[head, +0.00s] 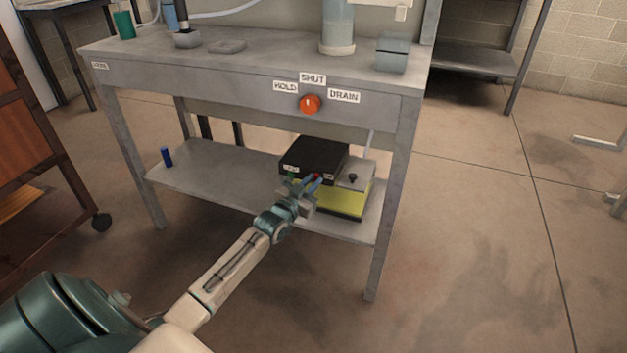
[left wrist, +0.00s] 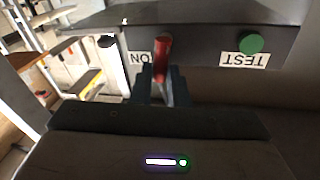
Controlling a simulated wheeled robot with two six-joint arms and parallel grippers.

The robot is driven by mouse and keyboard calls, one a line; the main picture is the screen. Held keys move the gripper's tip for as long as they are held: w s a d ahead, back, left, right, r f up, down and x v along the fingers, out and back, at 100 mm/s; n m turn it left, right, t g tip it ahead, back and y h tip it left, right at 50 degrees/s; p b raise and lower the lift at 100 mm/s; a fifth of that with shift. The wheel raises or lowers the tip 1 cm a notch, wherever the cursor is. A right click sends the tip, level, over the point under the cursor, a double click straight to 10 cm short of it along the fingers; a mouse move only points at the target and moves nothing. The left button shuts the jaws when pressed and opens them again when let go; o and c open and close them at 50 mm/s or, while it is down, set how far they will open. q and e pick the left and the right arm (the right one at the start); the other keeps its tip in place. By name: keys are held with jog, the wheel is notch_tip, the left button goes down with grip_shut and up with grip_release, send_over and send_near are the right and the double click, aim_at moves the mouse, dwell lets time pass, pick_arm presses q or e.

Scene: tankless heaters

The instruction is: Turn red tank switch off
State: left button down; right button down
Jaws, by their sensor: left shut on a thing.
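A black box (head: 314,154) sits on the lower shelf of the grey bench. The red switch (left wrist: 161,56) sticks out of the box's front face in the left wrist view, beside an upside-down ON label (left wrist: 139,58). My left gripper (head: 309,187) reaches in to the box front and is shut on the red switch. In the left wrist view its fingers (left wrist: 162,84) close around the switch's lower part. A green button (left wrist: 251,43) with an upside-down TEST label is on the same face. My right gripper is not in view.
A yellow unit with a grey top (head: 347,201) stands beside the black box. An orange knob (head: 310,104) on the bench front has HOLD, SHUT and DRAIN labels. A blue cylinder (head: 167,156) stands far left on the lower shelf (head: 215,178). Floor in front is open.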

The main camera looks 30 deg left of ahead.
pick_arm(q)
jog(key=n+p, duration=0.1)
jog(key=n, duration=0.2)
jog(key=a+n+t+y, duration=0.1)
jog(key=n, duration=0.2)
jog(key=shift+s+a+f+n+p, duration=0.15)
jog(key=shift+n+p, duration=0.15)
jog(key=shift+p, duration=0.1)
jog(key=shift+a+f+n+y, duration=0.15)
jog(key=shift+n+y, duration=0.25)
jog(key=shift+n, duration=0.8)
jog(key=c, duration=1.4)
grip_release()
jog(key=shift+s, duration=0.1)
